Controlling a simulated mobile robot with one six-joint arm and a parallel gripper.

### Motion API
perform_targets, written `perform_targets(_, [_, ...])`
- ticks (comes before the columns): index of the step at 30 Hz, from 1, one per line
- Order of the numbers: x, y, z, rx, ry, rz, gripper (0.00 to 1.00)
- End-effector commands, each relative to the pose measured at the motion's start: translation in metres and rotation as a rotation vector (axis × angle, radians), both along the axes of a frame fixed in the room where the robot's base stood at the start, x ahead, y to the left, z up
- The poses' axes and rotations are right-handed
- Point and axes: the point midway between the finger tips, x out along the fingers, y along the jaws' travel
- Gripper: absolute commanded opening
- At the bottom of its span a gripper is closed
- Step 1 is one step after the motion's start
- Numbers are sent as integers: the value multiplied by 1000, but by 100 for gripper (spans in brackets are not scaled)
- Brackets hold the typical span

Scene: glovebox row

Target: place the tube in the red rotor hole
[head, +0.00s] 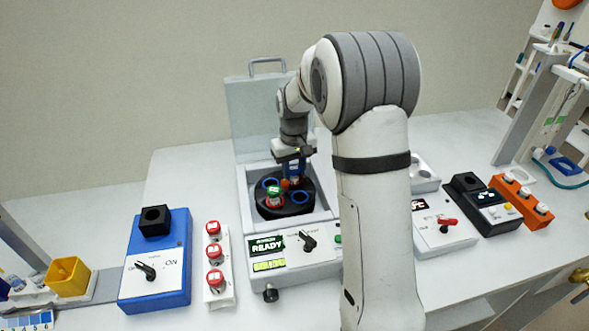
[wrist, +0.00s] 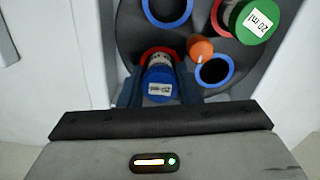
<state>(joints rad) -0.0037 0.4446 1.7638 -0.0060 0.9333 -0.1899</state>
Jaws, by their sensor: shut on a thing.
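The tube (wrist: 159,84) has a blue cap with a white label and stands between the fingers of my gripper (wrist: 160,92), which is shut on it. Its far end lines up with a red-ringed hole (wrist: 146,54) of the dark rotor (wrist: 190,20); I cannot tell how deep it sits. In the head view, my gripper (head: 291,163) is low over the back of the rotor (head: 285,208), and the tube is mostly hidden there. A green-capped tube (wrist: 255,22) stands in another red-ringed hole, and it also shows in the head view (head: 273,195).
An orange knob (wrist: 201,49) at the rotor's centre is close beside the held tube. Blue-ringed holes (wrist: 214,70) look empty. The centrifuge lid (head: 255,110) stands open behind. A blue switch box (head: 155,262) and a rack of red-capped tubes (head: 216,265) stand left.

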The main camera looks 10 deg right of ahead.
Motion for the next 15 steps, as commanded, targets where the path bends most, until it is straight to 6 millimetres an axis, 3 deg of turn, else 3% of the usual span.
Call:
perform_targets(10, [0, -1, -4, 0, -1, -1, 9])
perform_targets(11, [0, -1, -3, 0, -1, -1, 32])
perform_targets(15, [0, -1, -3, 0, -1, -1, 43])
